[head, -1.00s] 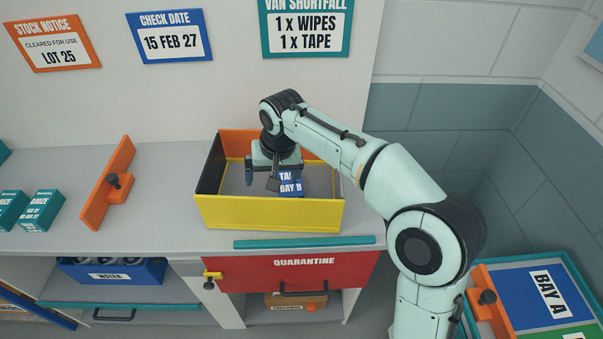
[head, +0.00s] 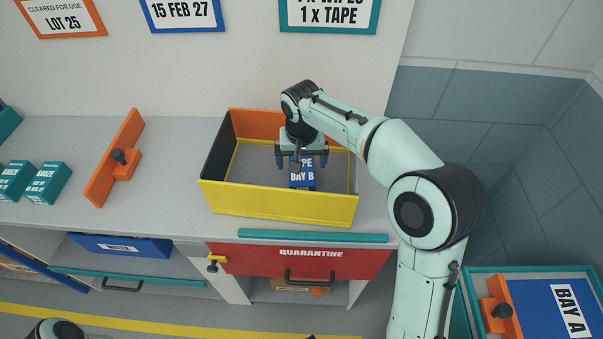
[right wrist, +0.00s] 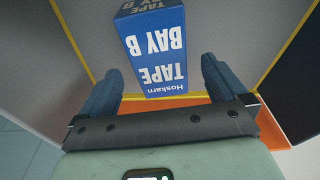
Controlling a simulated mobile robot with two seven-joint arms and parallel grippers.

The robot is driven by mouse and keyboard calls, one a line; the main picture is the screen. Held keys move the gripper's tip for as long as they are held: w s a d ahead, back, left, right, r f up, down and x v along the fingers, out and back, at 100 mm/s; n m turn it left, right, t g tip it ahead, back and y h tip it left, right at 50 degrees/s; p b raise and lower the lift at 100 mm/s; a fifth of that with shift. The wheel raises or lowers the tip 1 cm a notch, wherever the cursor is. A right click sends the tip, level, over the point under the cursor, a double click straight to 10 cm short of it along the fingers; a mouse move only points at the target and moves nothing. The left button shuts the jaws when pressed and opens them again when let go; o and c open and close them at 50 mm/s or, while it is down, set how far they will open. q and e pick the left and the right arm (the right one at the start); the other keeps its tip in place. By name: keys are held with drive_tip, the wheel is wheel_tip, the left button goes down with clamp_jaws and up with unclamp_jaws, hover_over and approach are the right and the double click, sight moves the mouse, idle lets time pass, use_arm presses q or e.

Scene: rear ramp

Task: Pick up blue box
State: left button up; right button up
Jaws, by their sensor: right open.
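The blue box (head: 303,179), labelled TAPE BAY B, stands inside the open tray (head: 280,203) with yellow, orange and black walls, right of its middle. My right gripper (head: 302,162) is open over the box, its fingers pointing down, and hides part of it. In the right wrist view the blue box (right wrist: 152,50) shows between and beyond the two open fingers of the gripper (right wrist: 158,85), with a gap to the right finger. Whether either finger touches it I cannot tell. My left gripper is not in view.
The tray walls stand close around my right gripper. An orange divider (head: 116,160) and teal gauze boxes (head: 47,183) are on the counter (head: 165,160) to the left. A red quarantine drawer front (head: 300,262) is below. A BAY A tray (head: 540,268) is at lower right.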

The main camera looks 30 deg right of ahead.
sight(302, 171)
drive_tip(key=f, duration=0.5)
drive_tip(key=shift+w+d+f, duration=0.15)
drive_tip(key=shift+w, duration=0.1)
drive_tip(key=c, duration=1.2)
